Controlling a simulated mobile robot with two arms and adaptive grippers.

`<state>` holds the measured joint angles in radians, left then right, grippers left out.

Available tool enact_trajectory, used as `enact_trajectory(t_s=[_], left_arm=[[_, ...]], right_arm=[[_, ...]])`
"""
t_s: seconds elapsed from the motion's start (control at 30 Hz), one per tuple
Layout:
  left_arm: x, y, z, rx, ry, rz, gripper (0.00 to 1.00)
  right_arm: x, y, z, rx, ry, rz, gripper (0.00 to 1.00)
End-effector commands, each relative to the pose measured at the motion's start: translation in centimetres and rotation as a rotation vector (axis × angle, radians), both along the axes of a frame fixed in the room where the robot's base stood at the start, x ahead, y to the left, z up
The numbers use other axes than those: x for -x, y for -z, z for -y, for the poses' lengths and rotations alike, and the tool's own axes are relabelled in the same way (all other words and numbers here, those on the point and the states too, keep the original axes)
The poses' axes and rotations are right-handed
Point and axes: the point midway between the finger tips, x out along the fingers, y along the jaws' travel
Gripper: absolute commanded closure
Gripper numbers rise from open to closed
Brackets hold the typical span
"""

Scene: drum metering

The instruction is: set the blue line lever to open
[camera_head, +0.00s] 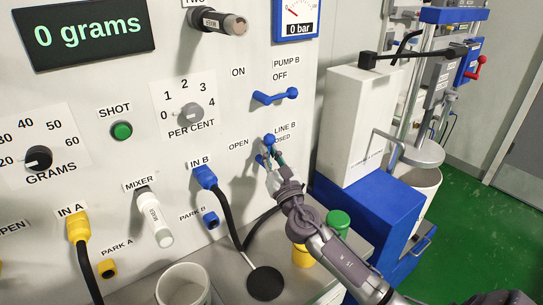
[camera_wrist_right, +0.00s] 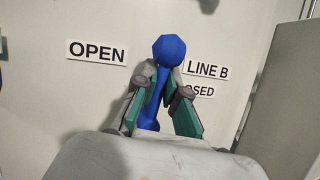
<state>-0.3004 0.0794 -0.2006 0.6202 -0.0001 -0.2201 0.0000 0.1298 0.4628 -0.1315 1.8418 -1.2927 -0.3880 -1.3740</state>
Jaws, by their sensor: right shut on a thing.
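The blue line lever (camera_head: 269,140), labelled LINE B, is on the white panel between an OPEN label on its left and a CLOSED label on its right, partly covered. In the right wrist view the blue lever (camera_wrist_right: 168,48) stands nearly upright, its round knob leaning slightly right between the two labels. My right gripper (camera_head: 271,157) is at the lever; in the right wrist view its teal-padded fingers (camera_wrist_right: 160,92) are on both sides of the shaft, shut on it below the knob. The lever's base is mostly hidden. My left gripper is not in view.
A blue PUMP B handle (camera_head: 275,98) sits just above. The IN B connector (camera_head: 204,176) with its black hose is to the left. A blue-and-white unit (camera_head: 357,125) stands to the right.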

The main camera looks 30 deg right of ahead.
Motion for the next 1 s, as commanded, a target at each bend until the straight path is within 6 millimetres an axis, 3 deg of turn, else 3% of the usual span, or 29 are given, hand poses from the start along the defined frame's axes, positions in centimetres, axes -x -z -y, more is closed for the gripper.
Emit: enact_trajectory(t_s=[0.3,0.8,0.83,1.0], left_arm=[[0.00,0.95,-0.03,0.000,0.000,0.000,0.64],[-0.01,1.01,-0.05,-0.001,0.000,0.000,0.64],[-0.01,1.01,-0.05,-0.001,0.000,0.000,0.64],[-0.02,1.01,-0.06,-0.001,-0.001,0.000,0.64]], right_arm=[[0.03,0.12,-0.52,0.107,-0.002,0.007,1.00],[0.04,0.06,-0.61,0.126,-0.001,0.007,1.00],[0.04,0.07,-0.61,0.126,-0.001,0.007,0.88],[0.04,0.04,-0.59,0.125,-0.001,0.008,0.63]])
